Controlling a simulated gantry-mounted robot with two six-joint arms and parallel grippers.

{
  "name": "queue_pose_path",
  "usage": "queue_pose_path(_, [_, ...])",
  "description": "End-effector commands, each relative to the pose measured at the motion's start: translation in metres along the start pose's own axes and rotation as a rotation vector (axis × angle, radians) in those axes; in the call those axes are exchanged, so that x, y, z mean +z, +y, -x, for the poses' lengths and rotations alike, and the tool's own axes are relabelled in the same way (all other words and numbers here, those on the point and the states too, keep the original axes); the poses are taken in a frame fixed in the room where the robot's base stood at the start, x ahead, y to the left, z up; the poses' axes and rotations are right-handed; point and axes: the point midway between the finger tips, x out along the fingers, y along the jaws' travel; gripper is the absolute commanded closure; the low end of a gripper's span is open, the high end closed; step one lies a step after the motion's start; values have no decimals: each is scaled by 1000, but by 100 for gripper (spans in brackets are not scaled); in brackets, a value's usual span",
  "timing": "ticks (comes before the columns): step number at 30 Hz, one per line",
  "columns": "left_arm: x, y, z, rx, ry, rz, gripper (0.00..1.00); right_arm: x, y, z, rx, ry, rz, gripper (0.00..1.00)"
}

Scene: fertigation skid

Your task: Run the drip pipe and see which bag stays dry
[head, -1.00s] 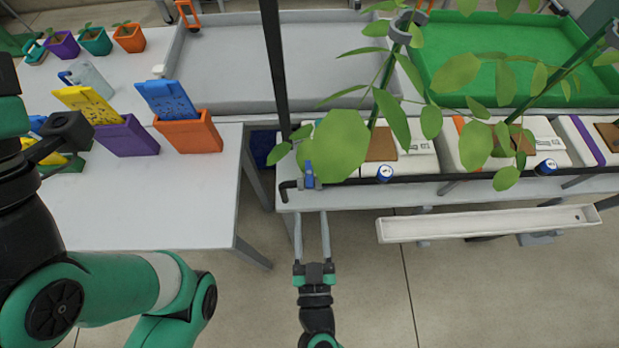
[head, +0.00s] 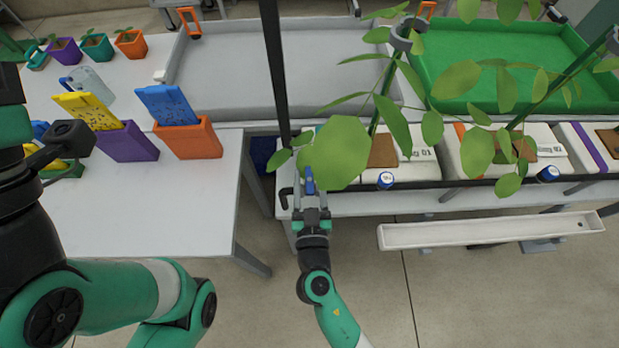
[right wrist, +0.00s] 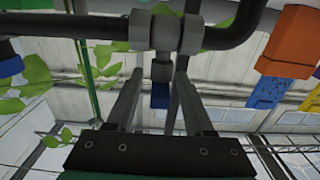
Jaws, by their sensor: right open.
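A blue valve handle (head: 309,180) stands on the left end of the black drip pipe (head: 450,183). The pipe runs along the front of white grow bags (head: 425,165) that hold leafy plants. My right gripper (head: 310,200) is open, its fingers up at the valve. In the right wrist view the blue handle (right wrist: 160,95) shows between the two fingers, under the pipe fitting; contact cannot be told. Blue-and-white round pieces (head: 385,180) sit along the pipe. Leaves hide parts of the bags. Part of my left arm's end (head: 68,140) shows at left, its jaws unclear.
A white gutter (head: 490,232) hangs in front of the bag bench. The left table (head: 150,215) holds orange and purple holders with blue and yellow cards. Grey (head: 235,75) and green (head: 450,85) trays lie behind. A dark upright post (head: 273,70) stands just behind the valve.

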Motion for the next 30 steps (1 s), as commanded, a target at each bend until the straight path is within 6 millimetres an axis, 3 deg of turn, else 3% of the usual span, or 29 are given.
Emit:
queue_pose_path(1, [0, 0, 0, 0, 0, 0, 50, 0, 0, 0, 0, 0, 0, 49])
queue_pose_path(9, [0, 0, 0, 0, 0, 0, 50, 0, 0, 0, 0, 0, 0, 98])
queue_pose_path(10, [0, 0, 0, 0, 0, 0, 50, 0, 0, 0, 0, 0, 0, 100])
queue_pose_path(23, [-1, 0, -1, 0, 0, 0, 50, 1, 0, 0, -21, -5, 0, 100])
queue_pose_path(30, [-8, 0, -8, 0, 0, 0, 50, 0, 2, 0, -122, -10, 2, 100])
